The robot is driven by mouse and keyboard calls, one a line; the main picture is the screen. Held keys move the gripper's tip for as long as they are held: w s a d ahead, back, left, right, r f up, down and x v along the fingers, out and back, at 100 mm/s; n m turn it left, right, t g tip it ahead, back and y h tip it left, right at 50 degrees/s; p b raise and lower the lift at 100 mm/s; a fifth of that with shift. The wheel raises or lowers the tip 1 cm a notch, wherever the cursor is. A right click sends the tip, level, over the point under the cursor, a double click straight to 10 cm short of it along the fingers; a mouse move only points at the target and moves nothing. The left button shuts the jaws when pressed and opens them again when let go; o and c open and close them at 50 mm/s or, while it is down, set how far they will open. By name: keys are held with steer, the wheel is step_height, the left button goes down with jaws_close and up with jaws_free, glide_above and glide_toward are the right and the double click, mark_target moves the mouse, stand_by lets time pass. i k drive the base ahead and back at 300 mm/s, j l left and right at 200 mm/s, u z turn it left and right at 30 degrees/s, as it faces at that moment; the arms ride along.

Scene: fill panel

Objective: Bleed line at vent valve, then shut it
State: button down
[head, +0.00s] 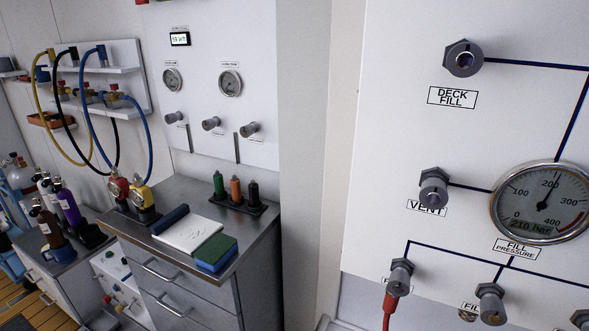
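The vent valve (434,187) is a grey fitting with a hex collar on the white panel (400,130), left of the gauge. Its VENT label (426,208) sits just below, partly covered by the knob. I cannot tell whether the valve is open or shut. A dark blue line runs from it to the fill pressure gauge (542,203), whose display reads 210 bar with the needle a little above 200. A red hose (389,311) hangs from the lower left fitting (400,275). My gripper is not in view.
The deck fill valve (463,59) is above the vent valve, and another valve (490,303) is below. To the left stand a steel drawer cabinet (190,270) with a sponge (215,252), and a wall panel with gauges (230,83). Coloured hoses (145,125) hang farther left.

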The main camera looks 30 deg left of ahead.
mark_target(433, 194)
steer(key=u, duration=0.6)
steer(key=z, duration=1.35)
steer(key=u, duration=1.35)
